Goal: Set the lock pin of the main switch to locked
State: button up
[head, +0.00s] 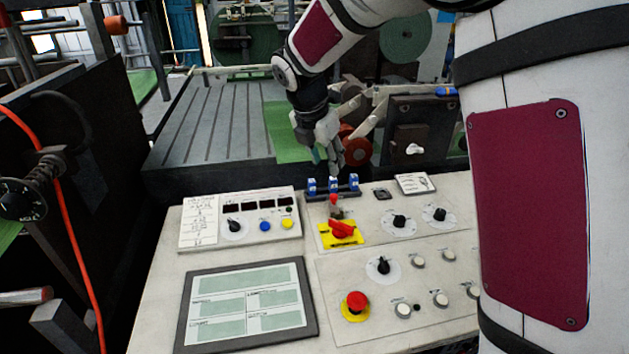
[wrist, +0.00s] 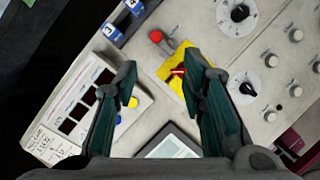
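The main switch is a red rotary handle (head: 342,230) on a yellow plate (head: 347,241) on the sloped console. It also shows in the wrist view (wrist: 179,71), partly covered by a finger. Just behind it is a small red-knobbed pin (head: 334,200), seemingly the lock pin; its red knob (wrist: 155,36) is clear in the wrist view. I cannot tell how deep the pin sits. My gripper (head: 326,160) is above and behind the switch, apart from the panel. Its two dark green fingers (wrist: 161,67) are spread with nothing between them.
A row of blue-tagged items (head: 333,187) stands at the console's back edge. Black rotary knobs (head: 400,221) are right of the switch. A red mushroom button (head: 355,301) and a framed screen (head: 247,304) are nearer. An orange cable (head: 72,230) hangs at left.

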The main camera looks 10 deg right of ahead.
aim_at(334, 196)
jog(key=shift+n, duration=0.3)
jog(key=x, duration=0.4)
jog(key=p+x, duration=0.1)
jog(key=x, duration=0.9)
jog(key=shift+w+a+f, duration=0.15)
jog(key=shift+w+a, duration=0.1)
jog(key=shift+a, duration=0.05)
grip_shut()
